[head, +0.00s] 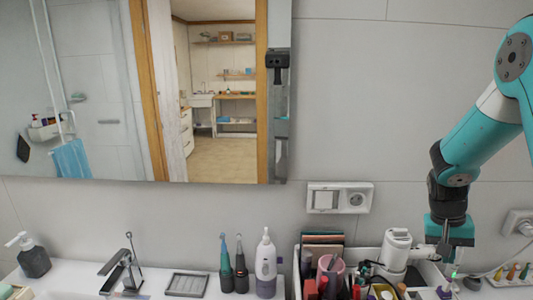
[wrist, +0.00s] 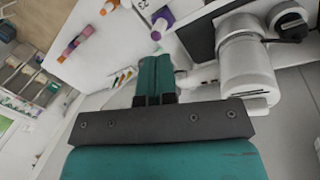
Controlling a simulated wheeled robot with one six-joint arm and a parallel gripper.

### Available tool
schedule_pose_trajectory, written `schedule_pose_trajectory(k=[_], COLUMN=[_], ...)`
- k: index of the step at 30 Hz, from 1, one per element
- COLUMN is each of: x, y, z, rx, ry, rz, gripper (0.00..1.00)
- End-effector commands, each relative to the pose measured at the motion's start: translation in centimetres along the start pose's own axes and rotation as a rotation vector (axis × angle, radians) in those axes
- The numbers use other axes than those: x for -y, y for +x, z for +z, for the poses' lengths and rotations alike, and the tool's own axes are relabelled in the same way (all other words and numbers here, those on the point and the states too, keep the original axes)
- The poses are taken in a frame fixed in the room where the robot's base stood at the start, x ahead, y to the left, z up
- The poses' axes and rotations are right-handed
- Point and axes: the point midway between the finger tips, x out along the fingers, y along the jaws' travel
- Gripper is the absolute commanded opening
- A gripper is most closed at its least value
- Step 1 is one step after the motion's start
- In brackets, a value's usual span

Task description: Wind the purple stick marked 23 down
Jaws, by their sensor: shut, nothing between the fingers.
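I cannot pick out the purple stick there.
A white cylindrical device (wrist: 245,65) stands close to the right of my fingers; it also shows in the head view (head: 396,250). A pink and orange stick (wrist: 75,43) lies to the left.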

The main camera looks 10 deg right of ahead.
Motion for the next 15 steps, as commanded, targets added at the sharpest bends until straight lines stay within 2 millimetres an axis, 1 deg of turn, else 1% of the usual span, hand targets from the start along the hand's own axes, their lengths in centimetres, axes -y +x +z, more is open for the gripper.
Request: schedule_pose_trajectory(k=[3, 7, 11, 15], x=[0.1, 0.3, 0.7, 1.1], y=[0.1, 1.0, 2.5, 4.3], z=[0.0, 0.1, 0.1, 0.1], rx=[0.015, 0.017, 0.017, 0.016], ry=[0.061, 0.069, 0.067, 0.067], rz=[0.004, 0.004, 0.004, 0.003], gripper=[0.0, 0.0, 0.0, 0.0])
